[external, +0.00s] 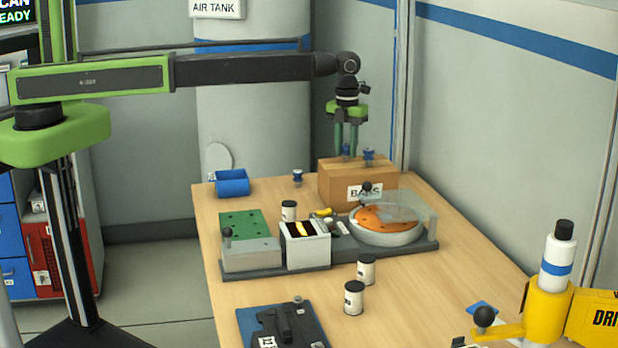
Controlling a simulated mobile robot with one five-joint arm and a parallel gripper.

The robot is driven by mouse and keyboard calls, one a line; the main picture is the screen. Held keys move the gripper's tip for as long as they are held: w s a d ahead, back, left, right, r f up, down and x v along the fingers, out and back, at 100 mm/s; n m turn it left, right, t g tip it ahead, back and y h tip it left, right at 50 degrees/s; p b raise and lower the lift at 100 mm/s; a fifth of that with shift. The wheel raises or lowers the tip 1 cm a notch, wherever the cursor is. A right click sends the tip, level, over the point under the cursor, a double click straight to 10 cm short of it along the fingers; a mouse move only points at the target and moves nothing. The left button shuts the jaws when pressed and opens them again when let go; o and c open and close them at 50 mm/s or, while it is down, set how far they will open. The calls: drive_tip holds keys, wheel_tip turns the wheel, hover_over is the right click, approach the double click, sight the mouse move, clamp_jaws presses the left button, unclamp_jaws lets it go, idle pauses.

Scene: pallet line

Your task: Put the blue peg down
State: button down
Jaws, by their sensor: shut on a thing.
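My gripper (346,150) is at the end of the arm, pointing down over the cardboard box (335,186) at the back of the table. Its green fingers are shut on a small blue peg (346,152), which is partly hidden between them. I cannot tell whether this peg touches the box or hangs just above or behind it. A second blue peg (368,155) stands at the box's top, just right of the fingers. A third blue peg (298,177) stands left of the box.
A blue bin (232,183) stands at the table's back left corner. In front of the box is a grey station with a green plate (243,224) and an orange turntable (385,218) under a clear cover. Several white jars with dark lids stand about. The right middle of the table is clear.

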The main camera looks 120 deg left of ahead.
sight(347, 144)
drive_tip(key=c, duration=1.1)
unclamp_jaws()
drive_tip(key=shift+f, duration=0.1)
wheel_tip(347, 144, up, 12)
drive_tip(key=p, duration=1.2)
drive_tip(key=s+d+n, duration=0.3)
drive_tip(key=d+n, duration=0.6)
drive_tip(key=d, duration=2.5)
drive_tip(key=s+d+n, duration=0.4)
drive_tip(key=s+d, duration=0.1)
drive_tip(key=d, duration=0.5)
drive_tip(key=s+d+n, duration=0.5)
drive_tip(key=d, duration=0.6)
drive_tip(key=shift+s, duration=0.35)
